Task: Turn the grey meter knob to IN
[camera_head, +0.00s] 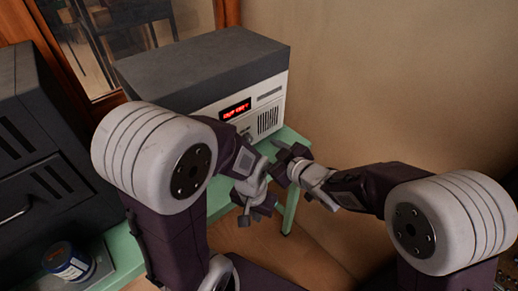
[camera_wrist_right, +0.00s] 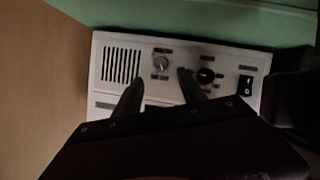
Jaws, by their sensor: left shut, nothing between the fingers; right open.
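The meter (camera_head: 205,68) is a box with a dark top and a pale front, standing on a green table. Its red display (camera_head: 236,109) seems to begin with "OUT"; the rest is too small to read. The grey knob (camera_wrist_right: 160,64) shows in the right wrist view, between the grille and a black knob (camera_wrist_right: 206,75). My right gripper (camera_head: 277,158) is open before the front. In its wrist view its fingers (camera_wrist_right: 160,86) stand either side of the grey knob's line; contact cannot be told. My left gripper (camera_head: 252,214) is shut and empty, lower down.
A black rocker switch (camera_wrist_right: 245,85) sits on the panel beyond the black knob. A dark cabinet (camera_head: 35,150) and a blue-labelled tin (camera_head: 68,262) stand at the left. The green table edge (camera_head: 290,150) is close to my right gripper. A bare wall lies to the right.

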